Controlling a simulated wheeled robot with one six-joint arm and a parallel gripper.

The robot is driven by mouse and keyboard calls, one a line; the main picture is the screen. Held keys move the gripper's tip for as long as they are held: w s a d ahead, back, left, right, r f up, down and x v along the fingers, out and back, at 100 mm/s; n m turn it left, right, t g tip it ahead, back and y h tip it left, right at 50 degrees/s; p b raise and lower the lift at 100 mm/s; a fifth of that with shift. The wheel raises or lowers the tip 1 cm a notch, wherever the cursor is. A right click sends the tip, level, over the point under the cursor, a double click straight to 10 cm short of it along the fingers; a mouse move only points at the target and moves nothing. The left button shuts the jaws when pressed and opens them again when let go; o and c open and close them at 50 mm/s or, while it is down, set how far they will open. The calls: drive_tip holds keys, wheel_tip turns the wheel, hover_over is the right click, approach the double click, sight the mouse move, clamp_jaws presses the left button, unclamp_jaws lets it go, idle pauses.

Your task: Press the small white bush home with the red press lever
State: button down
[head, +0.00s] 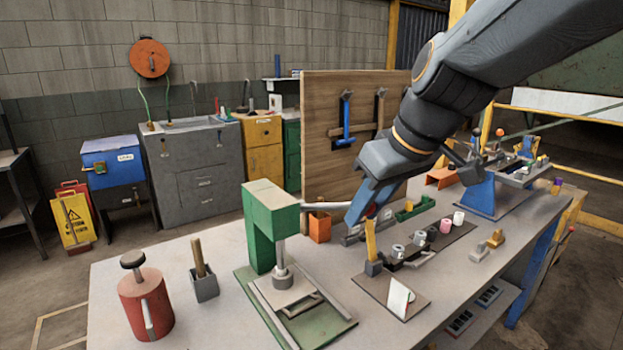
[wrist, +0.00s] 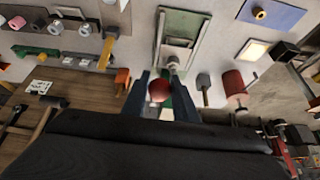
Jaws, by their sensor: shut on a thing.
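The green arbor press (head: 262,215) stands on the bench with its silver ram (head: 281,254) down in the bed area. Its pale lever bar (head: 328,205) runs roughly level to the right, into my gripper (head: 362,208). In the wrist view the red lever knob (wrist: 160,91) sits between the two fingers of my gripper (wrist: 160,94), which is shut on it. A grey collar-like piece (head: 283,280) is at the ram's foot; I cannot tell whether a white bush is under it. A small white cylinder (head: 459,218) stands on the dark strip to the right.
A red can (head: 146,303) and a grey pot (head: 205,287) stand left of the press. A yellow-handled tool (head: 371,245), a white card (head: 400,298) and several small cylinders stand to its right. A wooden tool board (head: 335,160) rises behind.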

drive_tip(key=shift+s+d+f+b, duration=0.15)
drive_tip(key=shift+s+f+b, duration=0.15)
drive_tip(key=shift+f, duration=0.6)
drive_tip(key=shift+s+d+f+b, duration=0.15)
drive_tip(key=shift+s+f, duration=0.1)
drive_tip(key=shift+f, duration=0.7)
drive_tip(key=shift+s+d+f+b, duration=0.15)
drive_tip(key=shift+s+f+b, duration=0.15)
drive_tip(key=shift+f, duration=0.75)
wheel_tip(320, 180, down, 4)
drive_tip(key=b, duration=0.2)
drive_tip(key=shift+s+d+f+b, duration=0.15)
drive_tip(key=shift+f+b, duration=0.05)
drive_tip(key=shift+b, duration=0.15)
